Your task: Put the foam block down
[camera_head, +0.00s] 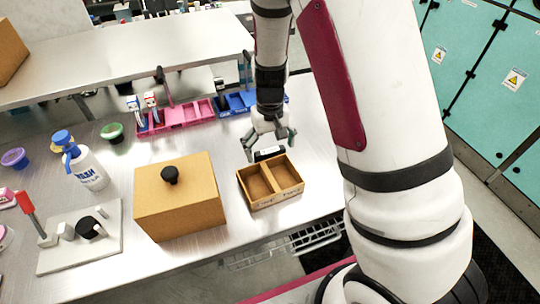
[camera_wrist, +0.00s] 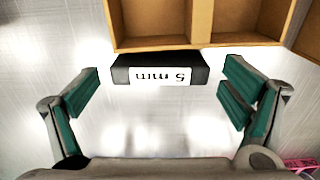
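The foam block (camera_wrist: 160,69) is black with a white "5 mm" label that reads upside down in the wrist view. It appears to rest on the metal table beside the near wall of the wooden tray; whether they touch is unclear. In the head view the block (camera_head: 268,154) shows just behind the tray. My gripper (camera_head: 269,150) has its green-padded fingers spread wide. In the wrist view one finger stands to each side of the block, with a visible gap at both ends. Nothing is held.
The two-compartment wooden tray (camera_head: 243,185) looks empty. A cardboard box with a black knob (camera_head: 180,203) stands to its left. Pink bins (camera_head: 184,117) and blue bins (camera_head: 238,101) lie behind. A white bottle (camera_head: 88,170) stands farther left. Bare table lies right of the tray.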

